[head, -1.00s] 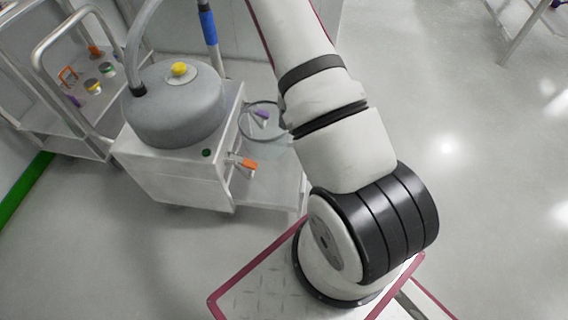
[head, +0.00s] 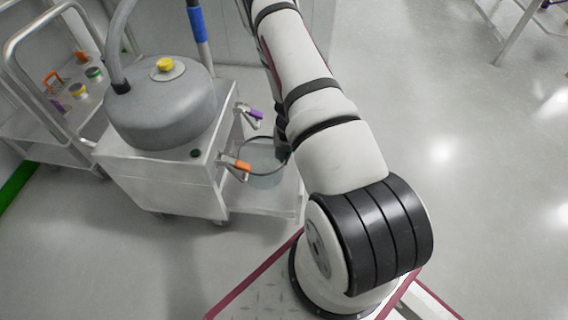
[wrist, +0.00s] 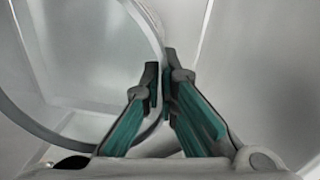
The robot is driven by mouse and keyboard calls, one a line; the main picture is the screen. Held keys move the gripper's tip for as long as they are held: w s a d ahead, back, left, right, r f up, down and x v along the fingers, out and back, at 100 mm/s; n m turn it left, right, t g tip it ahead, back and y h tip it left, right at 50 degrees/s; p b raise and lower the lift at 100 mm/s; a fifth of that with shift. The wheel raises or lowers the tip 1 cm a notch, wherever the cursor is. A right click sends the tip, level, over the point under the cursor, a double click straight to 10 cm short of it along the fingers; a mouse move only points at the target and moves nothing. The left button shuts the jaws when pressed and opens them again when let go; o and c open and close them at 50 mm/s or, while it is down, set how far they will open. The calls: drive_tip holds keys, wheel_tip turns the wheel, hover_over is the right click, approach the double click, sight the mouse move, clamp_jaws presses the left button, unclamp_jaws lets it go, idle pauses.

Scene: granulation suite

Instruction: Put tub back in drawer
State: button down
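The tub (head: 264,177) is a clear, round container with a dark rim, on the right side of the trolley in the head view. Its pale curved rim and wall (wrist: 75,137) fill the left of the wrist view. My gripper (wrist: 161,75) has its two green-padded fingers close together with the tub's rim between them. In the head view my gripper is mostly hidden behind my arm. A flat pale tray-like surface (head: 262,204) lies below the tub; I cannot tell whether it is the drawer or whether the tub touches it.
The steel trolley (head: 150,180) carries a grey domed vessel (head: 160,108) with a yellow knob. Orange (head: 242,165) and purple (head: 256,114) handles stick out near the tub. Another cart (head: 55,125) stands at the left. Floor at the right is clear.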

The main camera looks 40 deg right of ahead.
drive_tip(key=shift+f+b, duration=0.55)
drive_tip(key=shift+f, duration=1.1)
drive_tip(key=shift+f, duration=0.15)
drive_tip(key=c, duration=1.8)
unclamp_jaws()
